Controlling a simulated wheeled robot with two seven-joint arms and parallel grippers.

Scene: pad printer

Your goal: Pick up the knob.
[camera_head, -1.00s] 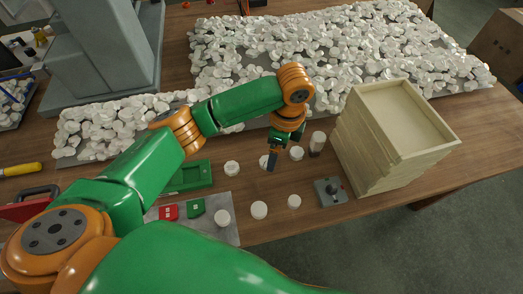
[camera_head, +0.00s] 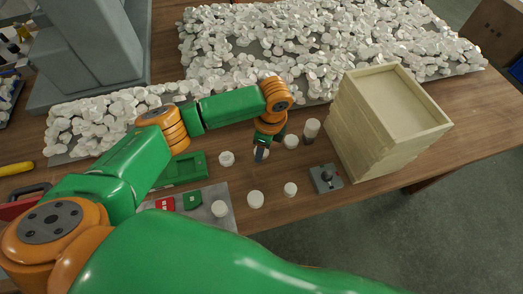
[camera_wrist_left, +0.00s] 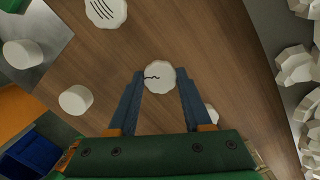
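Several round white knobs stand on the brown table. In the left wrist view one white knob (camera_wrist_left: 159,77) with a dark squiggle on top lies between the tips of my left gripper (camera_wrist_left: 160,82). The two blue-grey fingers are apart, with a small gap on each side of it; its height relative to the tips is hard to tell. In the head view my left gripper (camera_head: 262,150) points down among the knobs and mostly hides this one. Neighbouring knobs are a left one (camera_head: 226,158), a right one (camera_head: 291,141) and a near one (camera_head: 255,199). My right gripper is not in view.
A stack of wooden trays (camera_head: 347,130) stands to the right. A small grey box with a black stick (camera_head: 326,178) is before it. A green tray (camera_head: 185,170) lies left; white pieces heap behind.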

